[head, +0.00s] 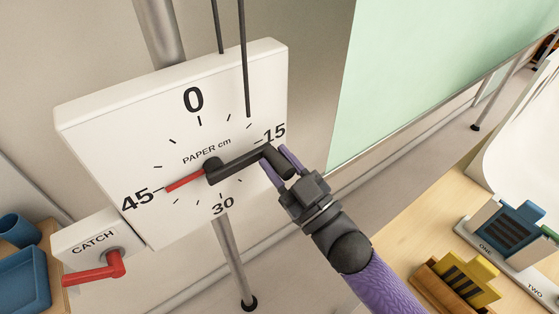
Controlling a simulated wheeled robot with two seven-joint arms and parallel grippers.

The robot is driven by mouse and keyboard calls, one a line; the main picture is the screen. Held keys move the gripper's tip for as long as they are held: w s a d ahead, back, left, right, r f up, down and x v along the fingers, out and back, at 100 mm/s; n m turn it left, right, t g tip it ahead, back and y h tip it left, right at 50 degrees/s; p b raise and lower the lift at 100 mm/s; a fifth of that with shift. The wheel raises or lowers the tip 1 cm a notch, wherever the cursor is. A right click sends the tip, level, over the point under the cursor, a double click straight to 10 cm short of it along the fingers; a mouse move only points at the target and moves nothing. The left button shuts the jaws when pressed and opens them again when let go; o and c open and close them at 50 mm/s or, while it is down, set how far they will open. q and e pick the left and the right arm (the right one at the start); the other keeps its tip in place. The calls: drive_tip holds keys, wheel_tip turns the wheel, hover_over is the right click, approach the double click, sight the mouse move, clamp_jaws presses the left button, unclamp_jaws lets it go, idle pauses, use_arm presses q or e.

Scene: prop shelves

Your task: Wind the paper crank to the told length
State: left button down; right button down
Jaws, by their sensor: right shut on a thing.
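A white dial box (130,130) marked "PAPER cm" stands on a metal post, with the numbers 0, 15, 30 and 45. A dark crank (240,163) turns about the dial's centre, and its arm points right, slightly up, toward just below 15. A red pointer (186,182) points left and slightly down, close to the 45 mark. My right gripper (276,168) is shut on the crank's handle at the arm's outer end. A red catch lever (98,271) sits on a small white box labelled "CATCH" at lower left. My left gripper is not in view.
Blue containers (22,275) stand at the far left. At right, a wooden table (420,225) carries a blue block (520,225) near "ONE" and a yellow block (468,280) in a wooden holder. A pale green panel (420,75) stands behind.

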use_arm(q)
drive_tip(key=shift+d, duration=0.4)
